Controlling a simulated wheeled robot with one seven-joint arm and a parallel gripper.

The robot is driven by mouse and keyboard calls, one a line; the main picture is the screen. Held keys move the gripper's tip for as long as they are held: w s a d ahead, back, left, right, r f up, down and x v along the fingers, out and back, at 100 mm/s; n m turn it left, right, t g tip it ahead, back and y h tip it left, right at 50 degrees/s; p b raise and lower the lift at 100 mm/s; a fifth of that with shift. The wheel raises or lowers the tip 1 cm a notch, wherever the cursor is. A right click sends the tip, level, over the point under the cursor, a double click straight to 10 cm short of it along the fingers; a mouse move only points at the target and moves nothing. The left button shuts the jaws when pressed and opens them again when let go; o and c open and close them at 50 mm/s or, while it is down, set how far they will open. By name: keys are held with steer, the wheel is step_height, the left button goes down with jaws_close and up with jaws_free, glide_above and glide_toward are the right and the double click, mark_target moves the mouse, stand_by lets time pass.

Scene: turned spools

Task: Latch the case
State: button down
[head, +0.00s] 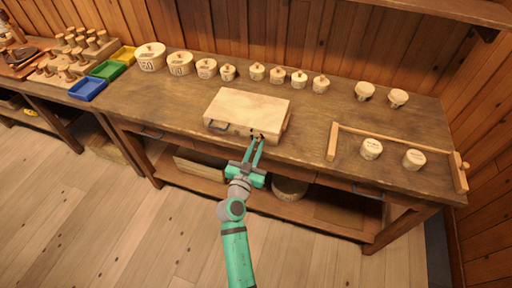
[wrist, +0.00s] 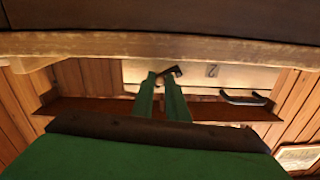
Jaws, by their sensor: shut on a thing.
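The case (head: 247,107) is a pale wooden box lying flat near the front edge of the workbench, and its lid looks down. Its front face (wrist: 225,76) shows in the wrist view with a dark handle (wrist: 245,98) and an upside-down number. My gripper (head: 257,138) is at the front of the case, right of the handle in the head view. In the wrist view, the green fingers (wrist: 162,78) are close together on a small dark latch (wrist: 168,73), which sits tilted at their tips. The fingers partly hide the latch, so its engagement cannot be told.
The workbench (head: 160,105) has a row of round lidded pots (head: 207,68) behind the case. A wooden rail frame (head: 392,138) with two pots stands at right. Coloured trays (head: 88,89) are at left. The bench's front edge lies just below my gripper.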

mark_target(255, 131)
steer(key=n, duration=0.2)
steer(key=r+n, duration=0.1)
steer(key=n, duration=0.3)
steer(key=shift+w+a+r, duration=0.1)
steer(key=shift+a+r, duration=0.2)
steer(key=n, duration=0.2)
steer(key=a+n, duration=0.1)
steer(key=n, duration=0.1)
steer(key=r+n, duration=0.1)
steer(key=shift+w+a+n, duration=0.15)
steer(key=shift+n, duration=0.25)
steer(key=c, duration=1.7)
jaws_free()
steer(key=shift+c, duration=0.2)
steer(key=v, duration=1)
steer(key=shift+s+a, duration=0.15)
steer(key=shift+s, duration=0.2)
